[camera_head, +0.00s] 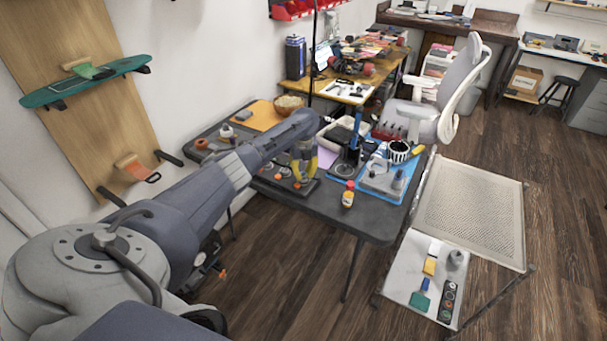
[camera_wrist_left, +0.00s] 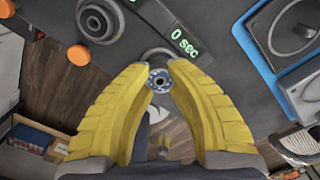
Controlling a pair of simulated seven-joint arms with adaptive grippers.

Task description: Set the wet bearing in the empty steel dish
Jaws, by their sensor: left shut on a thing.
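My left gripper (camera_head: 301,172) is over the dark work table, its yellow fingers pointing down. In the left wrist view the yellow fingers (camera_wrist_left: 159,80) are closed on a small round metal bearing (camera_wrist_left: 158,79) with a hole in its middle. The bearing is held at the fingertips, above or close to a dark device with a lit "0 sec" display (camera_wrist_left: 185,40). I cannot tell whether it touches the device or is wet. I cannot make out the empty steel dish for certain. My right gripper is not in view.
A blue mat (camera_head: 372,192) with grey parts lies right of the gripper. A small yellow bottle with a red cap (camera_head: 348,196) stands near the table's front edge. A wooden bowl (camera_head: 289,104) is farther back. Orange round pieces (camera_wrist_left: 78,54) sit near the device.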

